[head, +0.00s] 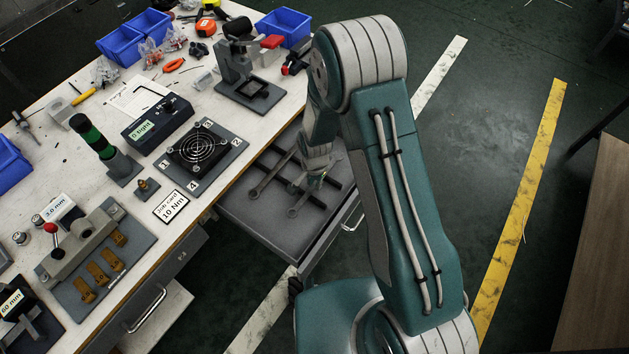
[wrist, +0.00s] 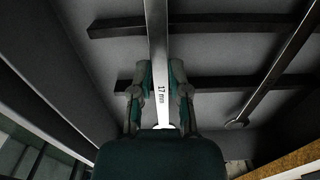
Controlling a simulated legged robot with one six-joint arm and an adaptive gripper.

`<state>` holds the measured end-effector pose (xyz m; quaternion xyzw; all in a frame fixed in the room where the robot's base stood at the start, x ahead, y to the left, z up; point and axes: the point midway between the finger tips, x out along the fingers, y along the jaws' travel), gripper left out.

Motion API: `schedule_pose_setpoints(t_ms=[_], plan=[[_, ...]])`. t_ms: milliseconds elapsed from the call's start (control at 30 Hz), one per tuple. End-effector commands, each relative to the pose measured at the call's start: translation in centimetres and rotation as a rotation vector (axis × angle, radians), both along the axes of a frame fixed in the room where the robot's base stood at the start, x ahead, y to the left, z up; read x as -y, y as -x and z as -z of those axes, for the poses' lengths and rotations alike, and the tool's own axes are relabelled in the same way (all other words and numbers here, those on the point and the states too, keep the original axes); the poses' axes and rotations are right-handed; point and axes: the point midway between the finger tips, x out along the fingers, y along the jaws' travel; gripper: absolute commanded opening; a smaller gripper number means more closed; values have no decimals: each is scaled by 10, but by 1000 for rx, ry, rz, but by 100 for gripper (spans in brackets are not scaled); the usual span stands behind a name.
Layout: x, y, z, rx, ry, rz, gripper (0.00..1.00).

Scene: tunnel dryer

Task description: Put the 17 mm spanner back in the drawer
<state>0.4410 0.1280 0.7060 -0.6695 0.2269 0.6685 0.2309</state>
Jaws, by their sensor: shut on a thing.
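The 17 mm spanner (wrist: 157,45) is a long flat grey bar with "17 mm" printed on it, upright in the middle of the wrist view. My gripper (wrist: 158,92) is shut on it, one finger on each side of the label. In the head view my gripper (head: 316,179) is low over the open drawer (head: 275,226), and part of a spanner (head: 299,206) shows beside it. The spanner crosses above the dark bars (wrist: 115,28) in the drawer. I cannot tell whether it touches them. Its far end is outside the wrist view.
Another spanner (wrist: 272,75) lies slanted across the bars to the right; it also shows in the head view (head: 272,174). The bench (head: 222,128) stands left of the drawer, with a fan on a plate (head: 206,160) near its edge. The drawer's front is clear.

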Motion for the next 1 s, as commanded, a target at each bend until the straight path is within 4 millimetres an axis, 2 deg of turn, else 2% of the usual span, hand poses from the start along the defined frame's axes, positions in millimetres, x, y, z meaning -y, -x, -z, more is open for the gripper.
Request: schedule_pose_setpoints(t_ms=[433, 467, 500, 533, 867, 1000], plan=[[0, 0, 10, -1, 0, 0, 0], [1, 0, 10, -1, 0, 0, 26], [0, 0, 10, -1, 0, 0, 44], [0, 0, 10, -1, 0, 0, 56], [0, 0, 10, -1, 0, 0, 56], [0, 0, 2, 1, -1, 0, 56]])
